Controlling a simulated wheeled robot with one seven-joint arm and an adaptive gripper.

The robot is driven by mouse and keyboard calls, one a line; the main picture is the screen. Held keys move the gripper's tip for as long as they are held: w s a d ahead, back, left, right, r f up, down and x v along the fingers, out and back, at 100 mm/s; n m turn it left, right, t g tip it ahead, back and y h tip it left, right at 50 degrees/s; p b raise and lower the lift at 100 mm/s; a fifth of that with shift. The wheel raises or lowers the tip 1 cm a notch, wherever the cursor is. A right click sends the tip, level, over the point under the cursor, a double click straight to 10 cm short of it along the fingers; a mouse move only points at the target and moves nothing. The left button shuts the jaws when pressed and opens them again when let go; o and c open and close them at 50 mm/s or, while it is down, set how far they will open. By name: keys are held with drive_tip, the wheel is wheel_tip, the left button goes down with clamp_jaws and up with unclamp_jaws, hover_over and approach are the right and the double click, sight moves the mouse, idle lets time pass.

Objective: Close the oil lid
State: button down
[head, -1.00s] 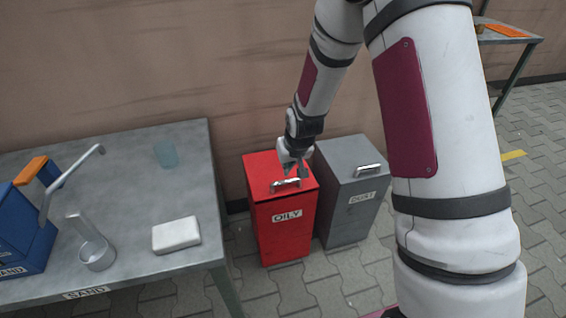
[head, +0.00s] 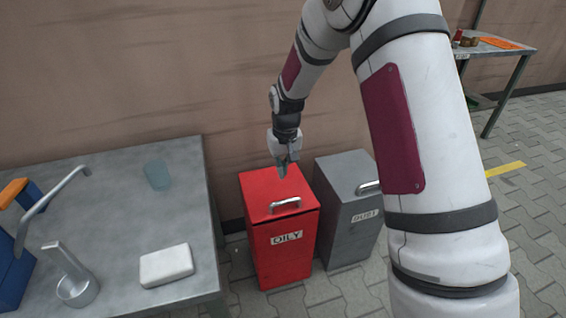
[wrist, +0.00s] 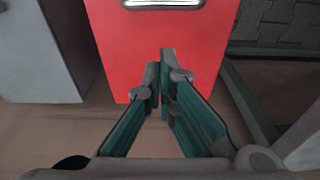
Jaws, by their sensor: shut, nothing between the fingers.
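The red bin labelled OILY (head: 285,255) stands on the floor between the table and the grey bin. Its red lid (head: 262,189) lies flat on top and looks closed, with a metal handle (head: 285,204) near the front. My gripper (head: 283,172) points down over the rear part of the lid, behind the handle. In the wrist view the gripper (wrist: 161,62) has its fingertips together and empty, over the red lid (wrist: 165,40) near its back edge. The handle (wrist: 165,3) is cut off at the top there. I cannot tell whether the fingertips touch the lid.
A grey bin labelled DUST (head: 346,235) stands close on the right. A metal table (head: 120,210) on the left holds a white block (head: 166,265), a scoop (head: 76,287) and a blue toolbox (head: 12,265). Another table (head: 510,53) stands at the back right. The wall is close behind.

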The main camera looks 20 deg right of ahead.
drive_tip(key=b, duration=0.2)
approach(285, 194)
drive_tip(key=shift+s+a+f, duration=0.4)
drive_tip(key=shift+s+a, duration=0.4)
drive_tip(key=shift+s, duration=0.05)
drive_tip(key=shift+s+f, duration=0.55)
drive_tip(key=shift+f, duration=0.1)
drive_tip(key=shift+s+f+b, duration=0.25)
drive_tip(key=shift+f, duration=0.3)
drive_tip(key=shift+s+f+b, duration=0.2)
drive_tip(key=shift+f, duration=0.3)
drive_tip(key=shift+r, duration=0.1)
